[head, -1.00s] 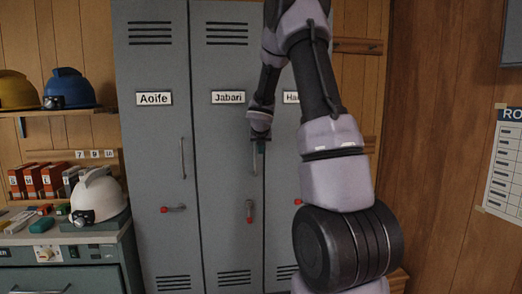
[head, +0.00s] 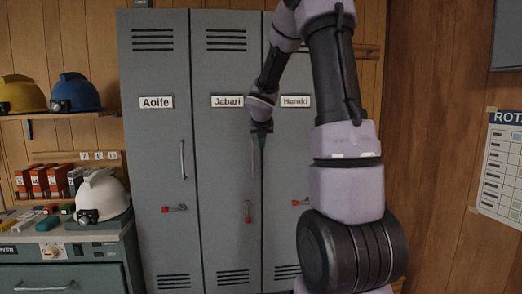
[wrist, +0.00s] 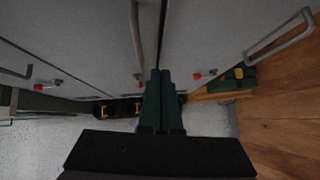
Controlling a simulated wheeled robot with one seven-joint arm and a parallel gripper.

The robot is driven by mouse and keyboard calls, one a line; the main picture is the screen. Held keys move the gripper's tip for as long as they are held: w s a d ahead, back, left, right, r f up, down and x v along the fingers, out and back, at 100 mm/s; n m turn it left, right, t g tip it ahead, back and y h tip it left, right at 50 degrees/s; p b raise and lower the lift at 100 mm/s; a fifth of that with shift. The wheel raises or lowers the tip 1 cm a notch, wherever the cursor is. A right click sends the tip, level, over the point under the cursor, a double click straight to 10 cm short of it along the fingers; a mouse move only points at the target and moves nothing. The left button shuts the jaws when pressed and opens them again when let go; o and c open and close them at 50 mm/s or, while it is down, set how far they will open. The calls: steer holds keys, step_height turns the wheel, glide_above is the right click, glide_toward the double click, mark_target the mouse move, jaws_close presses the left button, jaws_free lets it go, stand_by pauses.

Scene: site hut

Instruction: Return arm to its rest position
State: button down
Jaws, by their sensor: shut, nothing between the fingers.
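My gripper (head: 261,141) hangs at the end of my arm, pointing down, in front of the grey lockers near the seam between the Jabari locker (head: 228,150) and the Haruki locker (head: 285,150). In the wrist view my gripper (wrist: 160,75) shows its dark green fingers pressed together with nothing between them. The locker doors look closed. The Aoife locker (head: 155,140) stands to the left. Part of the Haruki locker is hidden behind my arm.
A bench (head: 60,245) on the left carries a white helmet (head: 101,193). Blue (head: 76,92) and yellow (head: 20,92) helmets sit on a shelf above. A green bag (wrist: 230,82) lies by the lockers in the wrist view. A chart (head: 502,165) hangs at right.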

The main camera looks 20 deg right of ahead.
steer(key=s+a+r+m, duration=0.3)
steer(key=s+r+m, duration=0.1)
steer(key=s+m, duration=0.4)
steer(key=s+a+r+m, duration=0.3)
steer(key=s+r+m, duration=0.1)
steer(key=s+m, duration=0.45)
steer(key=s+a+m+y, duration=0.3)
steer(key=s+a+m, duration=0.2)
steer(key=s+m, duration=0.3)
steer(key=s+a+m+g+y, duration=0.1)
steer(key=s+a+m+y, duration=0.1)
steer(key=s+a+m, duration=0.3)
steer(key=s+m, duration=0.4)
steer(key=m, duration=0.1)
steer(key=shift+s+m+y, duration=0.25)
steer(key=shift+m+y, duration=0.1)
steer(key=shift+y, duration=0.05)
steer(key=shift+r, duration=0.1)
